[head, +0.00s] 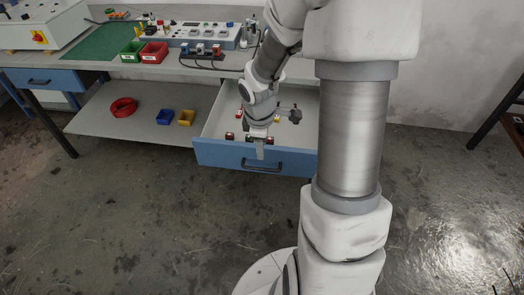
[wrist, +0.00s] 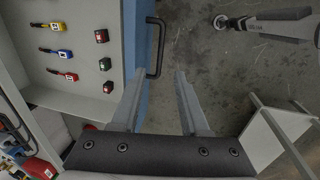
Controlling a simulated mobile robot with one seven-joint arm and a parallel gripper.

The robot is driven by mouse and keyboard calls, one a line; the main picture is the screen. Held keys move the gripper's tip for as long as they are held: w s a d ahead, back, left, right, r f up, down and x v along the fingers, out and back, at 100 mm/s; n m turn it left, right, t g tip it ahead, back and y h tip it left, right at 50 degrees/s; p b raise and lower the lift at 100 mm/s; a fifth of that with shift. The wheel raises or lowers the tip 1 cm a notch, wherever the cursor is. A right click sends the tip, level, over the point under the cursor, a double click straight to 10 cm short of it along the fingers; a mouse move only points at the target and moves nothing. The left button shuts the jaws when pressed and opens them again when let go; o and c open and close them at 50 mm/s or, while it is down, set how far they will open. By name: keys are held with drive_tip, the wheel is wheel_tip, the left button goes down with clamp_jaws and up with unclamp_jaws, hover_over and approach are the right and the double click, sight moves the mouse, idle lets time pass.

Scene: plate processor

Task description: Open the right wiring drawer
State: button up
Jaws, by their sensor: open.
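The right wiring drawer (head: 220,155) has a blue front and stands pulled out from under the bench, its inside showing. Its dark bar handle (head: 262,165) is on the front; in the wrist view the handle (wrist: 160,45) stands off the blue front (wrist: 138,45). My gripper (head: 260,152) is above the drawer front, close to the handle. In the wrist view my gripper (wrist: 160,74) is open, with the handle's lower end showing between the fingertips. I cannot tell whether a finger touches the handle. Nothing is held.
Several small coloured parts (wrist: 66,54) lie in the drawer. A closed left drawer (head: 40,80) is under the bench. The lower shelf (head: 100,115) holds a red coil (head: 123,107), a blue bin (head: 165,117) and a yellow bin (head: 186,118). The floor in front (head: 130,210) is clear.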

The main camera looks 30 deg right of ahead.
drive_tip(key=r, duration=0.2)
drive_tip(key=r+p, duration=0.1)
drive_tip(key=r, duration=0.1)
drive_tip(key=s+r, duration=0.1)
drive_tip(key=shift+a+r, duration=0.3)
drive_tip(key=shift+r, duration=0.1)
